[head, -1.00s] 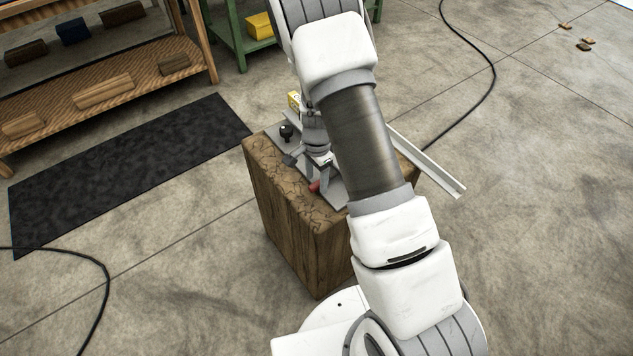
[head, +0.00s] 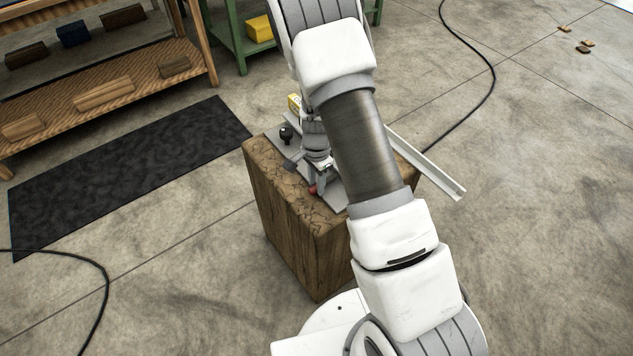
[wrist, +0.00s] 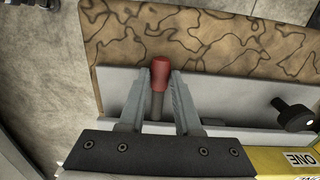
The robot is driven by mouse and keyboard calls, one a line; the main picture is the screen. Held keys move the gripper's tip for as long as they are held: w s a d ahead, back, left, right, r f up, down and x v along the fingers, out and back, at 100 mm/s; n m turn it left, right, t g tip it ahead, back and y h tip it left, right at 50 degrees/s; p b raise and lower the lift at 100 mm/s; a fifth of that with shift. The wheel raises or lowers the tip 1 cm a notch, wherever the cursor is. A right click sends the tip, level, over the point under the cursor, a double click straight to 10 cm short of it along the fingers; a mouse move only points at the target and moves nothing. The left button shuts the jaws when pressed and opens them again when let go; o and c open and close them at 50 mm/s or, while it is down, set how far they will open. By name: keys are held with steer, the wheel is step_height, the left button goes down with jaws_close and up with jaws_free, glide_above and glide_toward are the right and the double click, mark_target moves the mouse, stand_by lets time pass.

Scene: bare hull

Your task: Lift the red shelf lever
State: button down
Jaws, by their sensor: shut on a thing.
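The red lever (wrist: 160,72) has a red grip on a grey stem and sits on a grey metal plate. My gripper (wrist: 160,80) is around it in the wrist view, with a finger on each side, shut on the red grip. My arm hides most of the plate and the lever's base there.
The plate lies on a wooden block (head: 285,205) with a cracked top. A black knob (wrist: 295,115) and a yellow labelled part (wrist: 295,160) are close by on the right. A metal rail (head: 430,165) sticks out past the block. The floor around is mostly clear.

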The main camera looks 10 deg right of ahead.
steer(key=r+y, duration=0.1)
steer(key=d+g+y, duration=0.1)
steer(key=y, duration=0.1)
steer(key=r+g+y, duration=0.1)
steer(key=y, duration=0.1)
steer(key=shift+w+d+r, duration=0.3)
steer(key=shift+w+d, duration=0.05)
steer(key=shift+w+d+r+g+y+b, duration=0.15)
steer(key=shift+d+r+g+y+b, duration=0.15)
steer(key=shift+y, duration=0.55)
steer(key=shift+w+d+r+g+y+b, duration=0.2)
steer(key=shift+d+g+y, duration=0.25)
steer(key=shift+y, duration=0.45)
steer(key=shift+w+d+r+g+y+b, duration=0.15)
steer(key=shift+d+r+g+y, duration=0.15)
steer(key=shift+y, duration=0.55)
steer(key=c, duration=0.6)
jaws_free()
steer(key=p+v, duration=0.1)
steer(key=v, duration=1.6)
steer(key=shift+d, duration=0.25)
